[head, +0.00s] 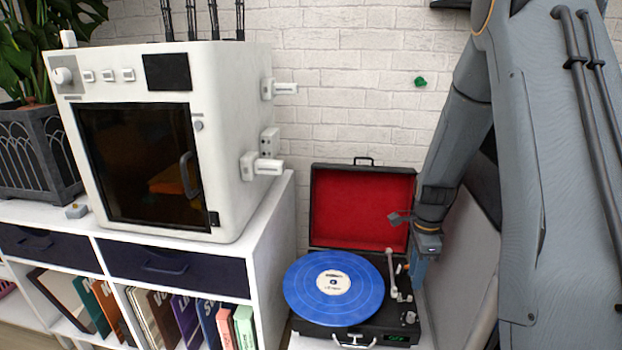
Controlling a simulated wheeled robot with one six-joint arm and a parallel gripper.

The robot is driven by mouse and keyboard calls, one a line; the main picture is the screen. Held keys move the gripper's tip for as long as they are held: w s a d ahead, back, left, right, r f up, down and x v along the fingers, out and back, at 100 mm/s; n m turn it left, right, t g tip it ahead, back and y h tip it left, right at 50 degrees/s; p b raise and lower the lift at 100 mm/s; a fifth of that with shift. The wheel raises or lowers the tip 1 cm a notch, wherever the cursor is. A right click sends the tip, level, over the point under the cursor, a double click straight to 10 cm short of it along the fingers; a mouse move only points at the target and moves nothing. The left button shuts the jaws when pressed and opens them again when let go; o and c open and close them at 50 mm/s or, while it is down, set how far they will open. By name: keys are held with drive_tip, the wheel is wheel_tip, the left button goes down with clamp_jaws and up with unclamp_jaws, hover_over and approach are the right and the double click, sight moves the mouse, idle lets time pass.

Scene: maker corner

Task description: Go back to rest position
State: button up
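My arm reaches down from the upper right in the head view. My gripper (416,274) hangs at the right side of an open record player (372,333), in front of the right edge of its red-lined lid (345,208). It is close to the tonearm (393,276); I cannot tell if they touch. The fingers are small and partly lost against the player, so I cannot tell if they are open or shut. A blue record (310,293) lies flat on the player.
A white cabinet (272,235) with dark drawers and upright record sleeves stands left of the player. On it are a white machine (225,130) with a dark glass door and a potted plant (35,150). A white brick wall (345,70) is behind.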

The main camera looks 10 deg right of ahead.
drive_tip(key=s+a+r+n+p, duration=0.2)
drive_tip(key=s+a+r+n, duration=0.6)
drive_tip(key=s+r+n, duration=0.1)
drive_tip(key=s+a+r+n+p, duration=0.3)
drive_tip(key=s+a+r+n, duration=0.5)
drive_tip(key=s+n, duration=0.3)
drive_tip(key=shift+s+a+r+n+p, duration=0.35)
drive_tip(key=shift+s+a+r+n, duration=0.1)
drive_tip(key=shift+s, duration=0.15)
